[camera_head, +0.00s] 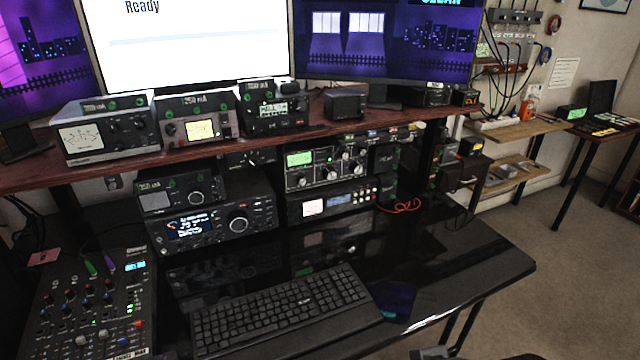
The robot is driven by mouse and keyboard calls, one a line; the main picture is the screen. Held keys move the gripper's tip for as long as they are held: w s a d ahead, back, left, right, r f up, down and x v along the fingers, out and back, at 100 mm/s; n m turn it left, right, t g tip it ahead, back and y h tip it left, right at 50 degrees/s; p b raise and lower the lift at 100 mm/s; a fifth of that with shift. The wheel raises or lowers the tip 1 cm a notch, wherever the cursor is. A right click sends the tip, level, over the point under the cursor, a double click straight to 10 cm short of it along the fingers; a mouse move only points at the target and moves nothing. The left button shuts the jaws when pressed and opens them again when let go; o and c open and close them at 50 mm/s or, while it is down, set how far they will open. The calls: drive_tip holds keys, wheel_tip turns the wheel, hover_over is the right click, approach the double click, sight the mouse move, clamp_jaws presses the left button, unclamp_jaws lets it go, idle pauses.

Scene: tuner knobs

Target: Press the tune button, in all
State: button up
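I cannot single out the tune button; the labels on the equipment are too small to read. Under the shelf stands a grey unit with a green display and several knobs (326,166). Below it is a black unit with a pale screen and small buttons (333,203). To their left is a radio with a blue display and a large knob (212,222), with a smaller black box (180,191) on top. My gripper is not recognisable in this view; only dark, unclear shapes show at the bottom edge.
A black keyboard (283,309) lies on the glossy black desk (470,262), with a mixer (92,310) at its left. Meters and boxes stand on the wooden shelf (120,165) above, below the monitors (190,42). The desk's right part is mostly clear, with open floor (572,262) beyond.

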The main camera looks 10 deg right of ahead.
clamp_jaws()
idle(1.5)
